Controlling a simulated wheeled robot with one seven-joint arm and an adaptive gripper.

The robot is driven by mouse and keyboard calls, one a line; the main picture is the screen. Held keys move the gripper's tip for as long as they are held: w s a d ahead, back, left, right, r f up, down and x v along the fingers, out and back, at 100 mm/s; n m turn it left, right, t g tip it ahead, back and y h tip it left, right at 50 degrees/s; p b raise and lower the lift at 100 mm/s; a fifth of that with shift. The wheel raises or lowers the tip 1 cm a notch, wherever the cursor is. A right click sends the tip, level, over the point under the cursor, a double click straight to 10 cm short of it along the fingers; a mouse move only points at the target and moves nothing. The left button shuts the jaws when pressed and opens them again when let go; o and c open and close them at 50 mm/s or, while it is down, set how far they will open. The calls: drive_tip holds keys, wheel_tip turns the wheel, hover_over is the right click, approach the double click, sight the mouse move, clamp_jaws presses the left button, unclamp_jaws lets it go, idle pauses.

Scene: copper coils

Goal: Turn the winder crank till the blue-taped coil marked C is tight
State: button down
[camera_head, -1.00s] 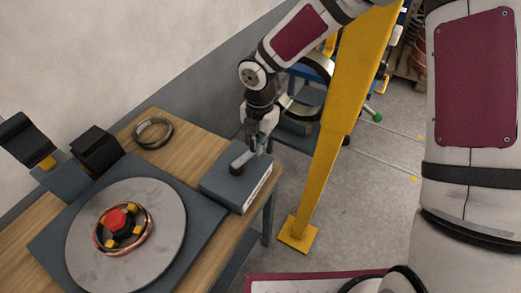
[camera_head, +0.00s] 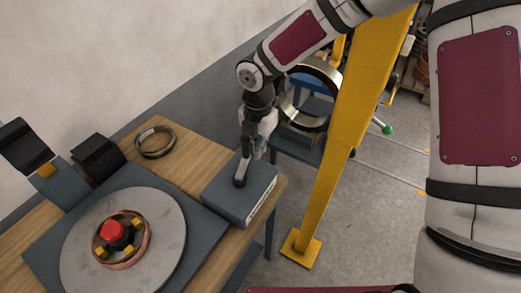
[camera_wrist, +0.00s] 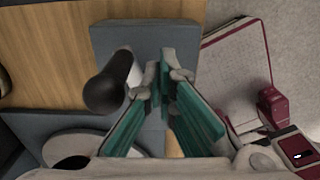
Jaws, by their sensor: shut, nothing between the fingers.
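The winder crank (camera_head: 241,173) is a dark lever on top of a grey box (camera_head: 232,203) at the table's right end. Its black knob (camera_wrist: 107,88) shows left of the fingers in the wrist view. A copper coil (camera_head: 124,265) sits on a round grey plate (camera_head: 165,247), around a red-topped hub with yellow blocks. I cannot make out blue tape or a mark C on it. My gripper (camera_head: 247,153) is over the box, close beside the crank. In the wrist view its green-padded fingers (camera_wrist: 162,68) are shut with nothing between them; I cannot tell whether they touch the crank.
A loose ring (camera_head: 155,141) lies on the wooden table (camera_head: 192,150) behind the plate. Dark holders (camera_head: 97,153) stand at the left.

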sight(249, 142)
drive_tip(key=shift+w+a+b, duration=0.45)
drive_tip(key=shift+a, duration=0.2)
drive_tip(key=shift+w+a+b, duration=0.4)
drive_tip(key=shift+w+a, duration=0.05)
drive_tip(key=shift+a, duration=0.15)
drive_tip(key=shift+w+a+b, duration=0.15)
drive_tip(key=shift+a+b, duration=0.2)
drive_tip(key=shift+a, duration=0.4)
drive_tip(key=shift+w+a+b, duration=0.1)
drive_tip(key=shift+a+b, duration=0.2)
drive_tip(key=shift+a, duration=0.4)
